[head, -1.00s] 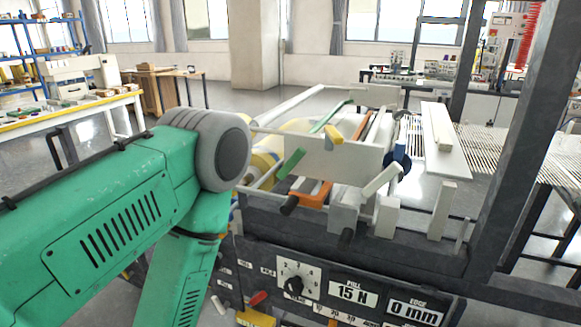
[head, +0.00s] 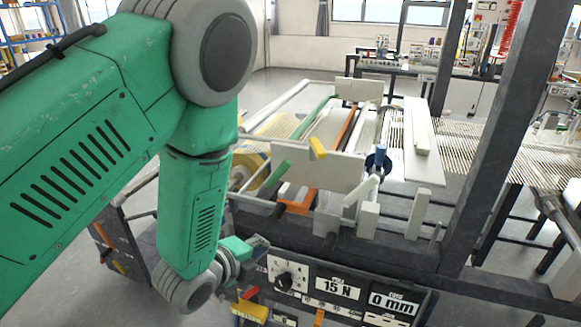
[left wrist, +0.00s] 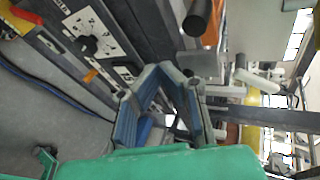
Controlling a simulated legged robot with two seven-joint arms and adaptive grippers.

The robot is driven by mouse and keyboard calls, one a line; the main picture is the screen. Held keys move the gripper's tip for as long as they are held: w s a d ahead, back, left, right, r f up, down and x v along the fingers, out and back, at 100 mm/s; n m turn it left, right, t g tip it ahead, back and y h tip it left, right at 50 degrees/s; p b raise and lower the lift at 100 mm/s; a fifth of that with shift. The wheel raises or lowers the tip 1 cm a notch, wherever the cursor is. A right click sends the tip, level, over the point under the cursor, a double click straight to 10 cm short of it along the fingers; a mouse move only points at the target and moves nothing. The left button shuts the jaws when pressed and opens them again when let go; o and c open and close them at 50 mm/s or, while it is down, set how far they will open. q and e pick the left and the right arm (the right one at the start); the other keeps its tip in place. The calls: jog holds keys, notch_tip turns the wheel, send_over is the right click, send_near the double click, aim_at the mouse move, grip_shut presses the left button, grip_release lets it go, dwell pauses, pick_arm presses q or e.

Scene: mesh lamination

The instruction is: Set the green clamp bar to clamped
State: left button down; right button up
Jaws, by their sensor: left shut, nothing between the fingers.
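The green clamp bar shows as a long green strip (head: 310,120) on the machine, behind a pale upright plate (head: 320,168). A green handle (head: 277,173) sticks out at the plate's left edge; the plate hides any link between the two. My left gripper (head: 259,246) is shut and empty, at the machine's front panel, below and left of the green handle and apart from it. Its blue-padded fingers (left wrist: 165,85) show in the left wrist view, with no green handle recognisable there. My right gripper is not in view.
An orange bracket (head: 298,205) and a yellow lever (head: 318,148) sit near the green handle. A dial (head: 288,277) and labels fill the front panel; the dial also shows in the left wrist view (left wrist: 90,42). A dark upright post (head: 500,150) stands on the right.

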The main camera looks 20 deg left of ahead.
pick_arm(q)
jog(key=w+d+r+m+t+h+p, duration=0.1)
jog(key=w+r+m, duration=0.3)
jog(key=r, duration=0.6)
jog(key=shift+d+m+t+h+p, duration=0.35)
jog(key=shift+d+m+t, duration=0.3)
jog(key=shift+m+t, duration=0.4)
jog(key=shift+w+r, duration=0.1)
jog(key=p+x, duration=0.2)
jog(key=x, duration=0.7)
jog(key=shift+w+d, duration=0.1)
jog(key=shift+w, duration=0.25)
jog(key=shift+w+a+r+p, duration=0.15)
jog(key=shift+a+r+p, duration=0.45)
jog(key=shift+a, duration=0.35)
jog(key=shift+a+r, duration=0.35)
jog(key=shift+a, duration=0.4)
